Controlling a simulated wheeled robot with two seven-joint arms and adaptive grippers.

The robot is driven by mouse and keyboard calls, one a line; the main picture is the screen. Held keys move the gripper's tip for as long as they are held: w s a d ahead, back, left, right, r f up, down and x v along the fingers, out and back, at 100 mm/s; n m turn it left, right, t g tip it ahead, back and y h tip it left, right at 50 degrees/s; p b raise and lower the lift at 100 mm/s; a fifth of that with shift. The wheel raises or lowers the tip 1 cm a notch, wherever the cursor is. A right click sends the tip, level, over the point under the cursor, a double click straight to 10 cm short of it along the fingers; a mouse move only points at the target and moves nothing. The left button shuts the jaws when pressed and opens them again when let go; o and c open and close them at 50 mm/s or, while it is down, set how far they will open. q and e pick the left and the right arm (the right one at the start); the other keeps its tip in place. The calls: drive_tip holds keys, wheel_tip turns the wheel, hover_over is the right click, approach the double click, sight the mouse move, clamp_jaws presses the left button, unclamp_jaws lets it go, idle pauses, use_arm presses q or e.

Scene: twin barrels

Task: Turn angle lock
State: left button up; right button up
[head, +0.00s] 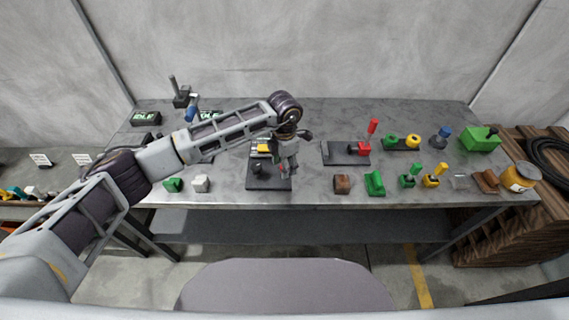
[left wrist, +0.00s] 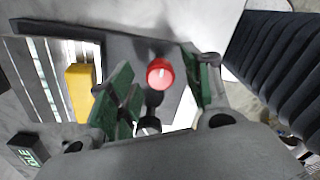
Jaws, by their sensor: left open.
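The fixture under my left gripper has a dark base plate (head: 254,184), a yellow block (head: 262,147) and a red round knob (left wrist: 160,73). I cannot tell for sure that it is the angle lock. My left gripper (head: 285,174) points down over the right part of this fixture. In the left wrist view its two green-padded fingers (left wrist: 163,88) stand apart, with the red knob showing between them. I cannot tell whether either finger touches the knob. The yellow block (left wrist: 80,88) lies left of the fingers. My gripper hides part of the fixture in the head view.
Right of the fixture stand a red upright lever (head: 372,128) on a dark plate, a brown block (head: 342,184) and several small green and yellow parts. A green box (head: 481,139) and a yellow jar (head: 518,177) are at the far right.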

use_arm(q)
drive_tip(key=c, duration=1.1)
drive_tip(key=shift+o, duration=0.2)
use_arm(e)
drive_tip(key=shift+a, duration=0.4)
